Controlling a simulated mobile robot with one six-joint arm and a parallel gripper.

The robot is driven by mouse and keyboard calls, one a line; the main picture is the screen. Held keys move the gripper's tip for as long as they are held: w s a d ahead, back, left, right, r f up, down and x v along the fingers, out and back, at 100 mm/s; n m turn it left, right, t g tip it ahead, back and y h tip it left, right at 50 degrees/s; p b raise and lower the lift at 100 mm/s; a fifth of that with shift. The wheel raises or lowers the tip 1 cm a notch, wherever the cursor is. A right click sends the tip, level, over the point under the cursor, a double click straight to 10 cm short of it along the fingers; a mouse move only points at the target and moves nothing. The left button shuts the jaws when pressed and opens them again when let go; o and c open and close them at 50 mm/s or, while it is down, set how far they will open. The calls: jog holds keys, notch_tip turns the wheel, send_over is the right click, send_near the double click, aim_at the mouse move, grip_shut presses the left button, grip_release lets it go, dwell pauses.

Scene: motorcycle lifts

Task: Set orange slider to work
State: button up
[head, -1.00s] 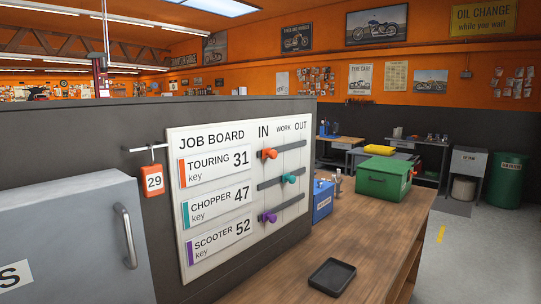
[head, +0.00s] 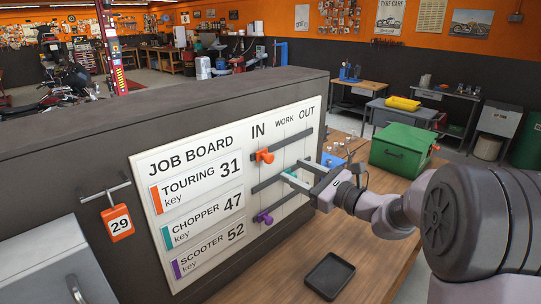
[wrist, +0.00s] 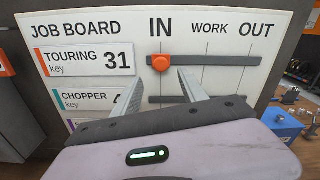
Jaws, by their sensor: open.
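The job board (head: 215,152) is a white panel on a dark partition with columns IN, WORK and OUT. The orange slider (head: 264,155) sits on the top dark track in the IN column, on the TOURING row; it also shows in the wrist view (wrist: 160,63). The teal slider (head: 289,174) is on the middle track, partly hidden by my gripper. The purple slider (head: 264,218) is on the bottom track at IN. My gripper (head: 301,174) is open and empty before the board, below and right of the orange slider. In the wrist view its fingers (wrist: 188,86) point toward the board below the top track.
An orange tag 29 (head: 117,222) hangs from a hook left of the board. A wooden bench (head: 375,228) below holds a black tray (head: 330,276), a green toolbox (head: 402,149) and a blue box (head: 333,162). A grey cabinet (head: 40,270) stands at lower left.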

aim_at(271, 159)
jog(key=x, duration=1)
jog(key=shift+w+f+p, duration=0.15)
jog(key=shift+w+p, duration=0.05)
jog(key=shift+p, duration=0.15)
grip_shut()
dwell(0.7)
